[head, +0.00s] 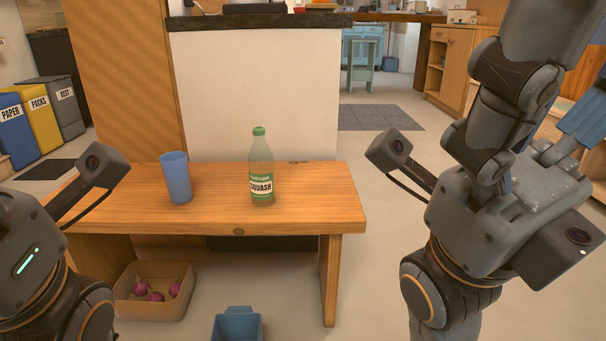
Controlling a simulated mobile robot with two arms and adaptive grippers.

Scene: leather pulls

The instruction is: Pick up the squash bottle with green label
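The squash bottle (261,168) is clear green with a green cap and a green label reading SQUASH. It stands upright on the wooden table, right of the table's middle. The body of my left gripper (25,245) is at the left edge, apart from the bottle, and its fingertips are out of view. My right gripper (500,205) is large at the right, well to the right of the bottle and apart from it. Its fingertips do not show clearly. I see nothing held by either gripper.
A blue cup (176,178) stands left of the bottle on the wooden table (315,205). Below are a cardboard box (150,306) with several purplish-red items and a blue container (237,325). Bins (43,120) stand at far left. A white partition (255,95) rises behind the table.

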